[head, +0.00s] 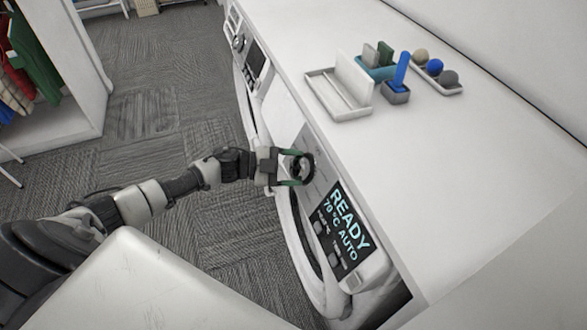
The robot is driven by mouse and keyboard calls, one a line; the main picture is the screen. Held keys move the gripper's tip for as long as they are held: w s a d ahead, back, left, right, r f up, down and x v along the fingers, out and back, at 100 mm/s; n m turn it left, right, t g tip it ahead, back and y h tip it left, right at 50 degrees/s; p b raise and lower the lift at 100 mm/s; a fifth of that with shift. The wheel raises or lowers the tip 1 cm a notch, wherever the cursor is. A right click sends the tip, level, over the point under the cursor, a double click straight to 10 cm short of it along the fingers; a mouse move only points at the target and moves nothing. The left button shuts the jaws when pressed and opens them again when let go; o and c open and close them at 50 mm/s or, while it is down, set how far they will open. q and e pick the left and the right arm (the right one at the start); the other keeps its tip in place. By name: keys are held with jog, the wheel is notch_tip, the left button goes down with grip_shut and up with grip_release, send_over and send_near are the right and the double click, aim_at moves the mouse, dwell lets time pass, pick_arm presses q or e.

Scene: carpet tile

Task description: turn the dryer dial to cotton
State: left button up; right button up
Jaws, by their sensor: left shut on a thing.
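The dryer's dark round dial (302,168) is on the front panel of the near machine, below the white counter. My left gripper (292,167) is at the dial, with its two green-tipped fingers shut on it from either side. The fingers and wrist hide part of the dial, and its markings are too small to read. The dryer's display (341,225) is lit and reads "READY 70°C AUTO". My right gripper is not in view.
A second machine (247,60) stands further along the same front. The counter (440,170) holds a white tray (335,95), a blue-handled brush in a holder (397,92) and a tray of balls (436,72). Clothes hang at the far left. Carpet tile is open left of the machines.

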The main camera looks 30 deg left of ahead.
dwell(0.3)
pick_arm(q)
jog(key=o, duration=0.9)
jog(key=shift+s+a, duration=0.3)
jog(key=shift+a, duration=0.2)
jog(key=b+v, duration=0.2)
jog(key=v, duration=0.7)
jog(key=shift+a+r+b, duration=0.2)
jog(key=shift+a+b, duration=0.1)
jog(key=shift+s, duration=0.1)
